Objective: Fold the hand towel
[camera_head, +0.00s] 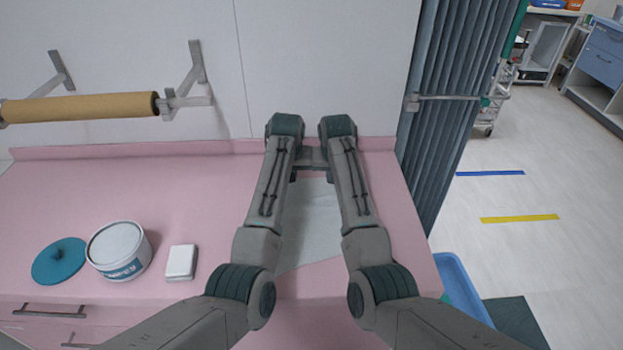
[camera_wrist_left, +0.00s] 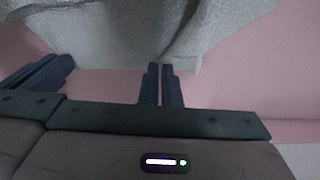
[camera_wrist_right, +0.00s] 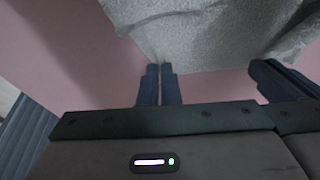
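The pale grey hand towel (camera_head: 312,222) lies on the pink counter between my two arms, its outer parts partly hidden behind them. It also shows in the left wrist view (camera_wrist_left: 120,32) and the right wrist view (camera_wrist_right: 205,38). My left gripper (camera_wrist_left: 160,68) is shut on the towel's edge, which is creased at the fingertips. My right gripper (camera_wrist_right: 158,67) is shut on the same side of the towel, where the cloth is drawn to a point. The grippers are close together near the counter's back; their fingertips are hidden in the head view.
The pink counter (camera_head: 190,190) has clear room left of my arms. A white tub (camera_head: 125,262), a teal lid (camera_head: 59,261) and a small white block (camera_head: 181,262) stand at front left. A brown paper roll (camera_head: 80,108) hangs on the wall. A curtain (camera_head: 450,95) borders the right.

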